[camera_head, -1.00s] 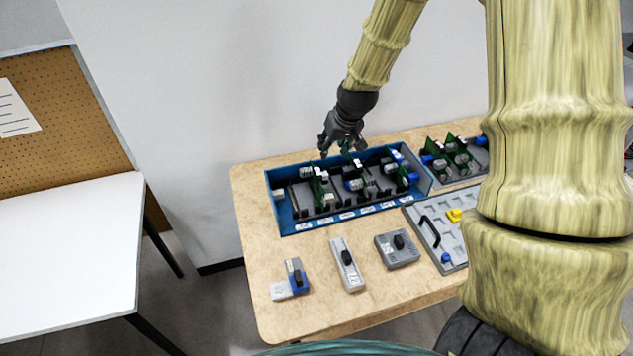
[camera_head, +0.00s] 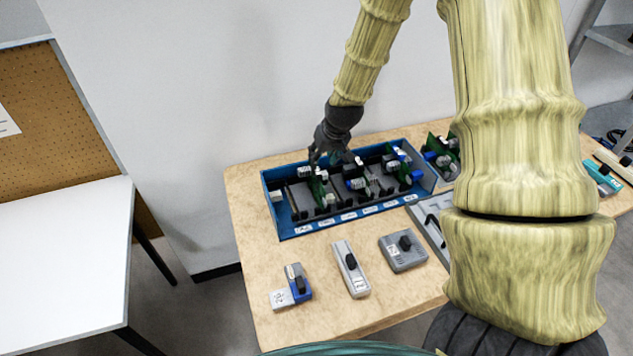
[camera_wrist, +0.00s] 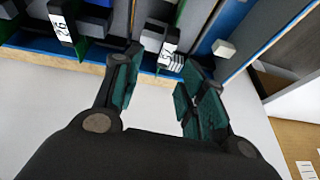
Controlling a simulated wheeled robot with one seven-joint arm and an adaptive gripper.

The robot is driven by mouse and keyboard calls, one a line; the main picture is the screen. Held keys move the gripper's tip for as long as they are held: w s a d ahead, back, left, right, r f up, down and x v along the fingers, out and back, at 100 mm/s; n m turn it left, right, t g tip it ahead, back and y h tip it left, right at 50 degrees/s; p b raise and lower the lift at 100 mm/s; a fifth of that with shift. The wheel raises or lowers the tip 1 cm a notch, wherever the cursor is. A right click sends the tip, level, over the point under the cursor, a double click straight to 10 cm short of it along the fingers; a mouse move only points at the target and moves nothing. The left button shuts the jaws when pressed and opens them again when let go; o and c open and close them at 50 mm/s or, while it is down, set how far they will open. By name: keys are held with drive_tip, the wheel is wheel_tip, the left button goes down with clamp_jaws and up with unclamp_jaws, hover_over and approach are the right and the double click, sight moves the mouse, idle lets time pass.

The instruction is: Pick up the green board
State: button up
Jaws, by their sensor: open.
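Several green boards stand upright in slots of a blue bin on the table. One green board (camera_head: 317,187) stands in the left part of the bin, just below my gripper (camera_head: 328,158). Another green board (camera_head: 405,170) stands at the right end. In the wrist view my gripper (camera_wrist: 158,85) is open, with teal finger pads apart. A board with a white labelled block (camera_wrist: 170,52) lies ahead between the fingertips, and its green part is mostly hidden there. No board is held.
The blue bin (camera_head: 275,212) has raised walls and a labelled front edge. In front of it lie a blue-grey module (camera_head: 296,281), a long grey module (camera_head: 351,270) and a square grey module (camera_head: 403,250). A white wall stands close behind the bin.

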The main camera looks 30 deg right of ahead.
sight(317, 170)
drive_tip(key=shift+a+p+x, duration=0.15)
drive_tip(key=shift+p+x, duration=0.45)
drive_tip(key=shift+x, duration=0.5)
drive_tip(key=shift+a+p+x, duration=0.2)
drive_tip(key=shift+p+x, duration=0.35)
drive_tip(key=shift+x, duration=0.5)
drive_tip(key=shift+p+x, duration=0.3)
drive_tip(key=shift+x, duration=0.85)
drive_tip(key=shift+s, duration=0.2)
clamp_jaws()
